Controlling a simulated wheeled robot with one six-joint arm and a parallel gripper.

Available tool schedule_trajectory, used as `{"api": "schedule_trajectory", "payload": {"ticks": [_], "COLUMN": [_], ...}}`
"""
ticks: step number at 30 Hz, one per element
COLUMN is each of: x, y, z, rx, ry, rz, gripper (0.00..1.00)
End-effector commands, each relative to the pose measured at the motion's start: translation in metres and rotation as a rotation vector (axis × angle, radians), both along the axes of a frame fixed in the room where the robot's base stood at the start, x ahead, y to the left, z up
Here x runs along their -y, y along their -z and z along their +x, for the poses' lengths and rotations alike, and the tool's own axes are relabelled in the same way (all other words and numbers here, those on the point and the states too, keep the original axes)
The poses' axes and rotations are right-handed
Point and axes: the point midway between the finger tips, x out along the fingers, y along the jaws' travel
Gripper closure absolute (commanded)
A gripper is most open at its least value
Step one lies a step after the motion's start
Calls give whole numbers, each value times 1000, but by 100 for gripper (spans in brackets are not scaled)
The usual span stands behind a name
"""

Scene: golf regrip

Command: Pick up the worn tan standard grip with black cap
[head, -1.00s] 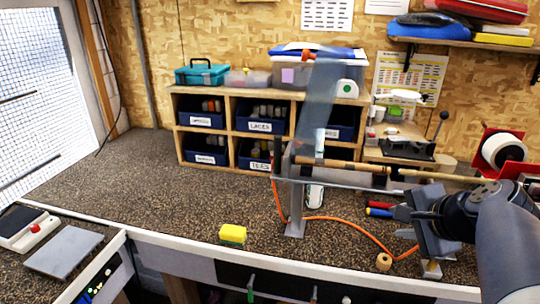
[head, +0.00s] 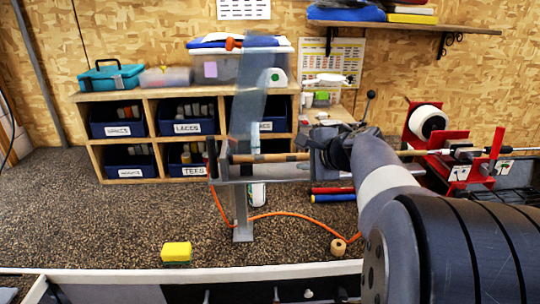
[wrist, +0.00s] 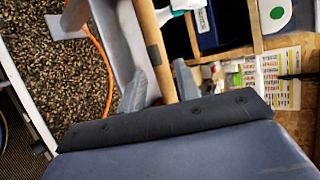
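A tan rod-like grip (head: 262,157) lies level across a grey metal stand (head: 243,232), with a dark band near its right part. In the wrist view the tan rod (wrist: 145,22) runs down between my fingers, and the dark band (wrist: 154,56) sits just beyond them. I cannot make out a black cap at its end for certain. My gripper (head: 318,143) is at the right part of the rod. In the wrist view my gripper (wrist: 160,86) is open, one finger each side of the rod, with a visible gap at the right finger.
A wooden cubby shelf (head: 150,144) with blue labelled bins stands behind the stand. A red machine (head: 445,140) is at the right. An orange hose (head: 285,214) loops over the bench. A yellow sponge (head: 176,252) lies front left. The left bench is clear.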

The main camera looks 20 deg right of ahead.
Motion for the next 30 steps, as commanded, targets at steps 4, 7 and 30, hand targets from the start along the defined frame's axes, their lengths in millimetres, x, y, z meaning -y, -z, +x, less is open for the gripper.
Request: {"api": "schedule_trajectory", "payload": {"ticks": [4, 7, 30], "x": [-3, -3, -3], "y": [11, 15, 15], "z": [17, 23, 24], "rx": [-3, -2, 0], "ry": [-2, 0, 1], "rz": [1, 1, -1], "gripper": [68, 68, 100]}}
